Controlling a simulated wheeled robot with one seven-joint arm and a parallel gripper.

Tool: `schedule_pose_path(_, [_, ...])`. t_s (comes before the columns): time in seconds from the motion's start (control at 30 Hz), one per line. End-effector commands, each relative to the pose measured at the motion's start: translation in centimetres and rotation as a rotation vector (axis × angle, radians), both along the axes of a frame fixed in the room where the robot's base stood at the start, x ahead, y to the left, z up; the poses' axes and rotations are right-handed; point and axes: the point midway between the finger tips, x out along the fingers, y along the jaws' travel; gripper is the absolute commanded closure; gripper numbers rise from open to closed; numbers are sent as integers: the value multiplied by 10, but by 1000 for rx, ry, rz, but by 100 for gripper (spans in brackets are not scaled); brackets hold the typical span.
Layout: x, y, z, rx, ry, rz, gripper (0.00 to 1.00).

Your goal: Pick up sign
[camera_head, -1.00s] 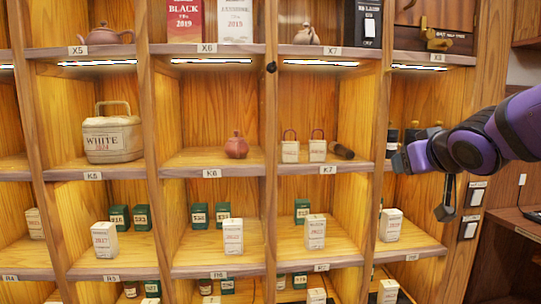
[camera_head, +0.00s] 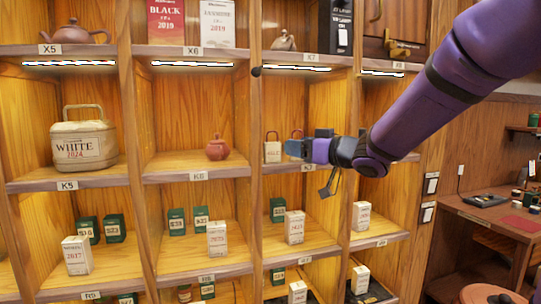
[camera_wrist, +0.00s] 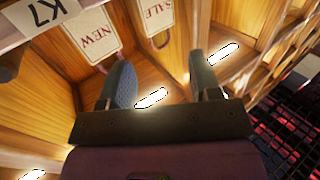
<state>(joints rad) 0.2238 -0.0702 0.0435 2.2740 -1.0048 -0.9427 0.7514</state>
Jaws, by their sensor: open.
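Two small cream signs with reddish loop handles stand on the K7 shelf. In the wrist view one reads NEW (camera_wrist: 92,35) and the other reads SALE (camera_wrist: 151,16). In the head view the left sign (camera_head: 272,151) shows just left of my gripper (camera_head: 289,147), while the right sign is mostly hidden behind it, with only its loop (camera_head: 297,134) showing. My gripper is open and empty; its two fingers also show in the wrist view (camera_wrist: 160,78), reaching toward the signs with a gap between them. I cannot tell whether a finger touches a sign.
The K7 shelf edge (camera_head: 290,168) runs just below my gripper. Wooden uprights flank the compartment. A red clay jar (camera_head: 217,148) and a WHITE tea basket (camera_head: 84,140) stand in compartments to the left. Several small tea boxes stand on the shelf below.

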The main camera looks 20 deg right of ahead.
Motion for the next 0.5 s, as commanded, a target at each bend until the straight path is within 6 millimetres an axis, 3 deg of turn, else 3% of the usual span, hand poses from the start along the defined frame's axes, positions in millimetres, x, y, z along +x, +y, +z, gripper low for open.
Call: schedule_pose_path(0.5, [46, 28, 2, 0, 0, 0, 43])
